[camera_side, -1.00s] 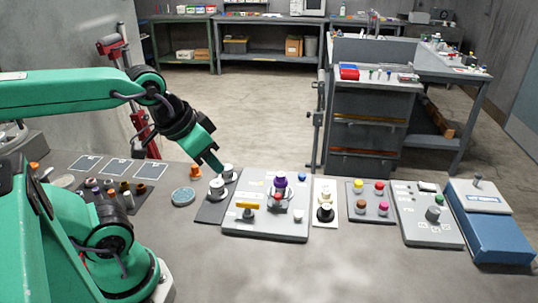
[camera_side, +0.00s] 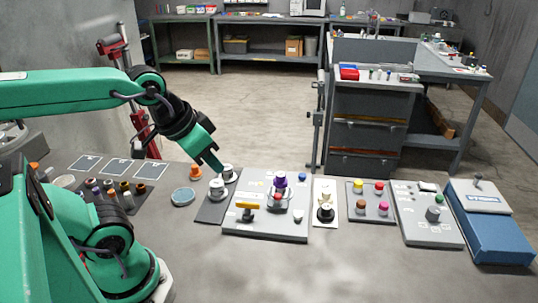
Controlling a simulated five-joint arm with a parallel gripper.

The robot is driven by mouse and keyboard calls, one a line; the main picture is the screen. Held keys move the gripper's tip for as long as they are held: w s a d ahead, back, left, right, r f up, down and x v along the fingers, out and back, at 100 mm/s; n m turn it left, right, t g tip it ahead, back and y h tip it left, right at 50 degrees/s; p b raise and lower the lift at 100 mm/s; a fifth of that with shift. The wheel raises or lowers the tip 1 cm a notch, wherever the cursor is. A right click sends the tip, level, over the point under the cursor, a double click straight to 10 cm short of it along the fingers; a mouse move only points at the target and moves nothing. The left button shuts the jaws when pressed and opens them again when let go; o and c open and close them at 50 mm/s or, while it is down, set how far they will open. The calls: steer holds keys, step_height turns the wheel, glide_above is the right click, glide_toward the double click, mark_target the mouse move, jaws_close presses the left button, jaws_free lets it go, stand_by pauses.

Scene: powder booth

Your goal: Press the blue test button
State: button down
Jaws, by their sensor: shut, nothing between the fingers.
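A small blue button (camera_side: 302,178) sits at the back right of the grey control panel (camera_side: 262,232), just right of a purple-topped knob (camera_side: 281,181). My gripper (camera_side: 219,167) is shut and empty. It points down and to the right, left of the panel, close to the white-topped knobs on the dark plate. The gap between the fingertips and those knobs is hard to judge from this side. The blue button is in plain view, with the gripper well to its left.
The dark plate (camera_side: 206,215) bears white-topped knobs (camera_side: 217,187). The panel also has a yellow handle (camera_side: 247,206) and a white knob (camera_side: 298,216). Right of it stand a cream plate (camera_side: 318,188), a plate of coloured buttons (camera_side: 370,214) and a blue box (camera_side: 496,237).

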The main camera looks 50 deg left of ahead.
steer(key=shift+w+r, duration=0.1)
steer(key=w+a+r+m+g, duration=0.1)
steer(key=w+a+r+m, duration=0.1)
steer(key=w, duration=0.6)
steer(key=w+a+r+m+g, duration=0.1)
steer(key=w+r+m+g, duration=0.1)
steer(key=w, duration=0.7)
steer(key=m+g, duration=0.3)
steer(key=m, duration=0.2)
glide_above(302, 175)
step_height(302, 175, down, 11)
steer(key=shift+f, duration=0.1)
step_height(302, 175, down, 14)
steer(key=shift+r, duration=0.1)
stand_by(0.5)
